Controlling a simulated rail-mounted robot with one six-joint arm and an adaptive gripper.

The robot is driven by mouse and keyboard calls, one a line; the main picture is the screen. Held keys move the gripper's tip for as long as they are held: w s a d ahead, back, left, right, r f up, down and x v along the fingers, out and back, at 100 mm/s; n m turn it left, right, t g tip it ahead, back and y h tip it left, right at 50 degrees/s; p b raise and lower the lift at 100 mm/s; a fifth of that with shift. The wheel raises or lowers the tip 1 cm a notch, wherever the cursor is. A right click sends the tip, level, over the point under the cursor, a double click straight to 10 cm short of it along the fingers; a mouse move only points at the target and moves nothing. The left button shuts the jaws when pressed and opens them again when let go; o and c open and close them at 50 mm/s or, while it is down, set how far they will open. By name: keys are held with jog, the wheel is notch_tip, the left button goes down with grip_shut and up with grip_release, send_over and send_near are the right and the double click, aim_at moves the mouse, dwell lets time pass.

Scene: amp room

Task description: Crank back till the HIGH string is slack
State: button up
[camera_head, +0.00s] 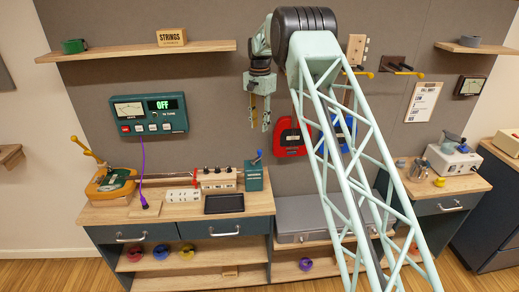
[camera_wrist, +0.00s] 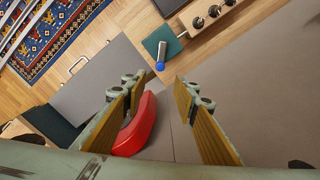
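My gripper (camera_head: 260,112) hangs above the bench in front of the grey panel, pointing down, empty. In the wrist view its wooden-faced fingers (camera_wrist: 159,88) stand apart. A teal block (camera_head: 253,177) with a blue-knobbed lever (camera_head: 257,158) stands at the right end of the bench row. The wrist view shows the blue knob (camera_wrist: 160,66) beyond my fingertips, apart from them. Left of the block is a wooden block with several dark pegs (camera_head: 217,179). An orange body with a yellow handle (camera_head: 110,183) sits at the bench's left. Which string is HIGH cannot be told.
A teal meter box (camera_head: 149,115) reading OFF hangs on the panel. A red case (camera_head: 290,138) hangs right of my gripper and shows behind my fingers (camera_wrist: 138,125). A black tray (camera_head: 224,204) and a white strip (camera_head: 182,196) lie on the bench. A grey case (camera_head: 305,218) stands right.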

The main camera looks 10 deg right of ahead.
aim_at(260, 150)
jog(key=shift+f, duration=0.25)
dwell(0.3)
jog(key=shift+f+p, duration=0.5)
jog(key=shift+f, duration=6.25)
jog(key=shift+c, duration=0.8)
jog(key=c, duration=0.7)
